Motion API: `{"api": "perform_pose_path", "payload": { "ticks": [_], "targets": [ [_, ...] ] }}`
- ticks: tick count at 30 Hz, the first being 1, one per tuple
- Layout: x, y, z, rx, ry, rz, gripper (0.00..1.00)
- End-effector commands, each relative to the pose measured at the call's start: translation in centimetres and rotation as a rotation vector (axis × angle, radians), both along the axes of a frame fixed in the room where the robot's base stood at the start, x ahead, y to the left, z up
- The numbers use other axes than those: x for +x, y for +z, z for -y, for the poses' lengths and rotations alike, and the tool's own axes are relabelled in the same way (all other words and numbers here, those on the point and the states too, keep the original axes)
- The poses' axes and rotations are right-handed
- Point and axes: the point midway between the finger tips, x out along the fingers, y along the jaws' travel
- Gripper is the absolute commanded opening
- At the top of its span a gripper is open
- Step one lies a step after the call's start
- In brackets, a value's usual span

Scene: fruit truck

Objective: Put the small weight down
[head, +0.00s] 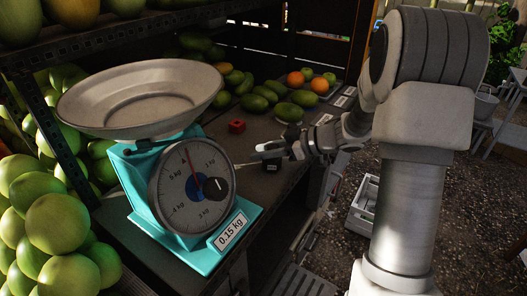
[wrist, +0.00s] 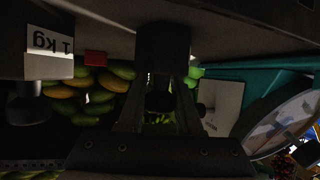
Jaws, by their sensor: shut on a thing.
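My gripper (head: 272,152) reaches in from the right, low over the dark counter beside the scale. In the wrist view its two fingers (wrist: 160,98) close on a small dark weight (wrist: 163,45). That weight lies close to the counter surface; whether it touches is too dark to tell. In the head view a small black block (head: 271,169) shows just under the gripper.
A teal scale (head: 132,172) with an empty pan (head: 140,95) stands left of my gripper, tagged 0.15 kg. A red cube (head: 237,126) sits behind on the counter. Green and orange fruit (head: 290,111) lies farther back. Bare counter lies between the cube and fruit.

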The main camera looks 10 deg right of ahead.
Motion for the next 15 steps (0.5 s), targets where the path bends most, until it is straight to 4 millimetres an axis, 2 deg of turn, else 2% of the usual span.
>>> {"api": "perform_pose_path", "payload": {
  "ticks": [10,11,15],
  "targets": [
    [0.03,-0.17,0.00,0.002,0.000,0.001,0.00],
    [0.00,-0.28,0.02,0.000,0.000,-0.001,0.37],
    [0.01,-0.26,0.02,0.000,0.000,0.000,0.63]
  ]
}}
